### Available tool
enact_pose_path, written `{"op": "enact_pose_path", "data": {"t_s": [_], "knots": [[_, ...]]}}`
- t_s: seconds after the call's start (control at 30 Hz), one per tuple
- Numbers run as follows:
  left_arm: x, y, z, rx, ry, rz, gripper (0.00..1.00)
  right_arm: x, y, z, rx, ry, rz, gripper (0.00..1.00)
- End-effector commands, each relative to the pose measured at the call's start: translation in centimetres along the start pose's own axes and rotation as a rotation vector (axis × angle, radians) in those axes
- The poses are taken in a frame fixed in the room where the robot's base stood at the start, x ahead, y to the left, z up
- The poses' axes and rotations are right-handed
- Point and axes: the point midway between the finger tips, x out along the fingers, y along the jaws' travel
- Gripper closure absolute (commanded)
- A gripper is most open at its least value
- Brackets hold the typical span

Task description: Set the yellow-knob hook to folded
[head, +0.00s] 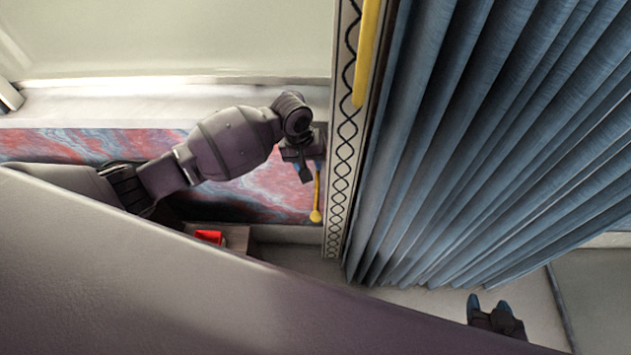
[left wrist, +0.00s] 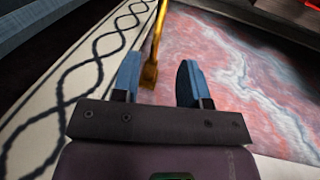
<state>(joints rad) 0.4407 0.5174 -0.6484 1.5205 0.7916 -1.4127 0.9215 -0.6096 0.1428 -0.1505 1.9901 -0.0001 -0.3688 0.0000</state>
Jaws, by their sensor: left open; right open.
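The hook is a thin yellow rod with a round yellow knob (head: 316,215) at its lower end in the head view, beside the patterned strip. In the left wrist view the golden rod (left wrist: 157,45) runs from the top edge to a blocky end between my blue fingers, nearer the left one. The knob is out of that view. My left gripper (head: 308,168) is open at the rod's upper part, and its fingers also show in the left wrist view (left wrist: 160,65). Whether they touch the rod I cannot tell. My right gripper (head: 489,306) is open and empty at the lower right, well away.
A blue pleated curtain (head: 480,140) fills the right side. A patterned strip (head: 342,130) and a long yellow bar (head: 366,50) stand along its edge. Red and blue marbled leather (head: 262,190) lies behind my left arm. A red object (head: 208,236) is at lower left.

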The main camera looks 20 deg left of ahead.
Motion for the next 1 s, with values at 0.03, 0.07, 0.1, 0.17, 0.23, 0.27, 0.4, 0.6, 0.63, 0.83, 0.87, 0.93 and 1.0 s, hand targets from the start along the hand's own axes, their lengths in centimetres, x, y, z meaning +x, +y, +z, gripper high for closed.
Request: {"op": "enact_pose_path", "data": {"t_s": [0.03, 0.07, 0.1, 0.17, 0.23, 0.27, 0.4, 0.6, 0.63, 0.83, 0.87, 0.93, 1.0], "knots": [[0.9, -0.1, 0.1, -0.001, -0.002, -0.001, 0.60, 0.2, 0.0, 0.1, 0.000, 0.001, -0.001, 0.48], [1.4, -0.1, 0.1, -0.001, -0.001, 0.000, 0.60, 0.3, -0.1, 0.2, 0.000, 0.001, -0.001, 0.48], [2.2, -0.1, 0.0, -0.001, -0.002, -0.001, 0.60, 0.4, -0.1, 0.2, -0.001, 0.002, -0.001, 0.48], [3.3, 0.0, 0.1, 0.000, -0.002, 0.000, 0.60, 0.6, -0.1, 0.3, -0.001, 0.004, -0.002, 0.48], [4.5, 0.0, 0.1, 0.001, -0.001, 0.001, 0.60, 0.8, -0.1, 0.3, -0.001, 0.006, -0.002, 0.48], [5.0, 0.0, 0.0, 0.000, -0.001, 0.000, 0.60, 0.9, -0.2, 0.4, -0.002, 0.007, -0.003, 0.48], [7.1, 0.0, 0.1, 0.001, -0.001, 0.000, 0.60, 1.2, -0.2, 0.6, -0.002, 0.009, -0.004, 0.48], [8.8, 0.0, 0.0, 0.002, 0.002, 0.001, 0.60, 1.4, -0.2, 1.0, -0.002, 0.006, -0.004, 0.48], [8.9, 0.0, 0.0, 0.002, 0.002, 0.002, 0.60, 1.4, -0.2, 1.1, -0.002, 0.005, -0.003, 0.48], [9.2, 0.0, 0.0, 0.002, 0.002, 0.002, 0.60, 1.1, -0.2, 1.5, -0.001, -0.003, -0.002, 0.48], [9.2, 0.0, 0.0, 0.002, 0.002, 0.002, 0.60, 1.1, -0.2, 1.6, -0.001, -0.004, -0.002, 0.48], [9.2, 0.0, 0.0, 0.002, 0.003, 0.002, 0.60, 0.9, -0.2, 1.7, 0.000, -0.007, -0.001, 0.48], [9.2, 0.0, 0.0, 0.002, 0.002, 0.002, 0.63, 0.8, -0.2, 1.9, 0.000, -0.010, 0.000, 0.48]]}}
